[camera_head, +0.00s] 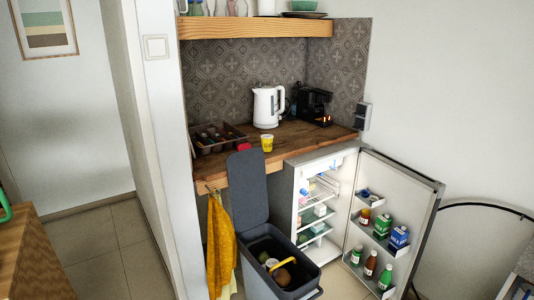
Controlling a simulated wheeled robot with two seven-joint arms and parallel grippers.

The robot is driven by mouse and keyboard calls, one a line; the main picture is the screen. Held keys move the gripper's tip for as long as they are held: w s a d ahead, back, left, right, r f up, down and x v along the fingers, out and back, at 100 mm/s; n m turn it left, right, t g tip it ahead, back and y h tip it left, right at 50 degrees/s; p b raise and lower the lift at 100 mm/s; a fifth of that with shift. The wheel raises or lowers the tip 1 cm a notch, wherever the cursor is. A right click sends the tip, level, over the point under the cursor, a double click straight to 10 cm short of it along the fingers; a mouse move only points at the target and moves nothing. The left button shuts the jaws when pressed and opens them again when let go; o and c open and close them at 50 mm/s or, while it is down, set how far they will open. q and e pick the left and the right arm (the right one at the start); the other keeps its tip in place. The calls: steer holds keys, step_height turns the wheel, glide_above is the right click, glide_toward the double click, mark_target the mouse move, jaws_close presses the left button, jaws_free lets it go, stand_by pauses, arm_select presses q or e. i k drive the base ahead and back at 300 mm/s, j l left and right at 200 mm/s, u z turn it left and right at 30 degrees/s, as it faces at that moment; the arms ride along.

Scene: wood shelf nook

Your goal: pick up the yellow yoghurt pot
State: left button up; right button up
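The yellow yoghurt pot (267,144) stands upright on the wooden counter (305,138), close to its front edge. It is small, yellow with a pale top, and nothing covers it. A small red thing (244,147) lies to its left at the counter edge, too small to make out. Neither of my grippers shows in the head view.
A white kettle (268,107), a black coffee machine (313,105) and a cutlery tray (218,138) stand on the counter. Below, a grey bin (262,275) has its lid up, and the fridge door (399,215) is open. A yellow towel (220,245) hangs at left.

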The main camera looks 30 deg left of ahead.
mark_target(266, 140)
steer(key=i+l+u, duration=0.5)
steer(key=u, duration=0.2)
steer(key=i+l+u, duration=0.3)
steer(key=l, duration=0.15)
steer(key=k+j, duration=0.05)
steer(key=k, duration=0.05)
